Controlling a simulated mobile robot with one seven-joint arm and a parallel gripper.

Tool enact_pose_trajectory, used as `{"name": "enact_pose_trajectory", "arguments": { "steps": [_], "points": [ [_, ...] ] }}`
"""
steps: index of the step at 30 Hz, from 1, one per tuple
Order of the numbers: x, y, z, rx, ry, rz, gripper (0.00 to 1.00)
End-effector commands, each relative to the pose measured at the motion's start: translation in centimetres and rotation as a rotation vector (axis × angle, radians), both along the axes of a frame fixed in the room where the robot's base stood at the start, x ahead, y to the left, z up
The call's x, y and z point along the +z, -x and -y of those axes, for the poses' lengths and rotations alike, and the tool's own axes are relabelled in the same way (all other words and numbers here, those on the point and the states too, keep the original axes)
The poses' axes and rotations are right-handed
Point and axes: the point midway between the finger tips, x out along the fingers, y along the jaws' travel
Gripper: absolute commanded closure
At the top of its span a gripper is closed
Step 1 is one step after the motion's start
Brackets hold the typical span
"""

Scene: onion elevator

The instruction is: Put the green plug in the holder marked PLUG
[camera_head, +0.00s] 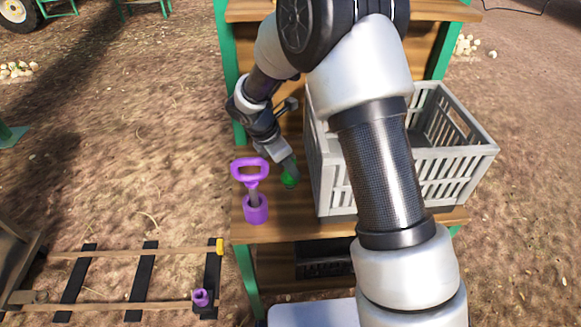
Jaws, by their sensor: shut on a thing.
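The green plug (290,179) is at the tip of my gripper (287,170), just above or at the wooden bench top. My gripper is shut on it; whether the plug touches the bench I cannot tell. A purple-handled tool (250,171) stands upright in a purple cup-like holder (256,209) at the bench's front left, left of the plug. No label reading PLUG is legible. My forearm hides the middle of the bench.
A grey slatted crate (455,165) stands on the bench (280,226), right of my gripper. A rail frame (100,307) with a purple piece (200,298) and a yellow piece (220,245) lies lower left. Pale onions (17,70) lie on the ground.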

Motion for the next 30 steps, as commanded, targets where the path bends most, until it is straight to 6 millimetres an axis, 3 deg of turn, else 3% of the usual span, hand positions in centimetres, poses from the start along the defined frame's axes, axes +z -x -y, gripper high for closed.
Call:
{"name": "enact_pose_trajectory", "arguments": {
  "steps": [3, 4, 7, 19, 30],
  "points": [
    [-0.3, 0.0, 0.0, 0.000, 0.000, -0.001, 1.00],
    [-0.3, 0.0, 0.0, 0.000, 0.000, -0.001, 0.73],
    [-0.2, 0.0, 0.0, 0.000, 0.000, -0.001, 0.57],
    [0.7, 0.0, -0.2, 0.000, 0.000, 0.001, 0.57],
    [7.6, 1.1, -2.9, 0.000, -0.001, 0.003, 0.57]
  ]
}}
